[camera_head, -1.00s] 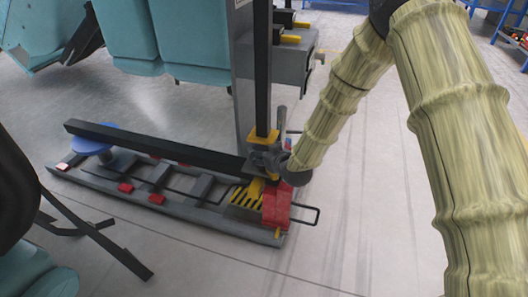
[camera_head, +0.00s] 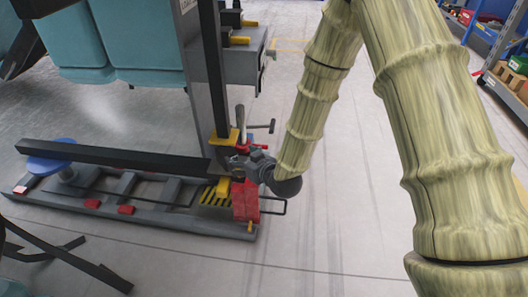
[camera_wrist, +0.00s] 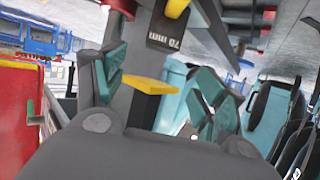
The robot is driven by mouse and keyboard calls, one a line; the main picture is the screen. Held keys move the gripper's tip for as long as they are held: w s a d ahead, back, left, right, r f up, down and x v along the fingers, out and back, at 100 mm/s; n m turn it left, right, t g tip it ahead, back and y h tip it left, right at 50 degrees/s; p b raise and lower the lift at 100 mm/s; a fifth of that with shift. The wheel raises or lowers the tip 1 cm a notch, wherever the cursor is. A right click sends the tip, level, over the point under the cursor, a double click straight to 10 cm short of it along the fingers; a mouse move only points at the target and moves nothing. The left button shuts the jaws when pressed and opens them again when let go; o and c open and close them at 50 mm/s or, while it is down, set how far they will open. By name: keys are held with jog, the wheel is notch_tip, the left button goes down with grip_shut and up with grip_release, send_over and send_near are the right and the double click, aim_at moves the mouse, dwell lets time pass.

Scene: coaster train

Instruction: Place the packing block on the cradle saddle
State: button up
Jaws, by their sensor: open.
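My gripper (camera_head: 238,165) is low by the foot of the black upright, just above a red block (camera_head: 245,203) at the right end of a grey floor frame (camera_head: 150,221). In the wrist view my gripper (camera_wrist: 160,92) has its teal-padded fingers apart. A yellow piece (camera_head: 223,187) also shows under the gripper in the head view. I cannot tell for sure which piece is the packing block or which is the cradle saddle.
A black beam (camera_head: 110,154) runs left from the upright (camera_head: 212,70). Small red pads (camera_head: 125,209) lie on the frame. A large red surface (camera_wrist: 20,110) stands close at left in the wrist view. Teal seats (camera_head: 140,45) are behind.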

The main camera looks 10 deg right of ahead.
jog(key=s+d+f+m+g+h, duration=0.25)
jog(key=s+d+f, duration=0.25)
jog(key=s+f, duration=0.55)
jog(key=s+d+f+m+g+h, duration=0.1)
jog(key=s+d+f+g, duration=0.2)
jog(key=s, duration=0.7)
jog(key=s+d+f+m+g+h, duration=0.1)
jog(key=s+d+f+g, duration=0.2)
jog(key=s, duration=0.8)
jog(key=s+d+f+m+g+h, duration=0.1)
jog(key=s+d+f+g, duration=0.2)
jog(key=s+d+f, duration=0.3)
jog(key=s+f, duration=0.3)
jog(key=s, duration=0.1)
jog(key=shift+s+d+f, duration=0.15)
jog(key=shift+d+f, duration=0.15)
jog(key=shift+d, duration=0.05)
jog(key=shift+g+h, duration=0.25)
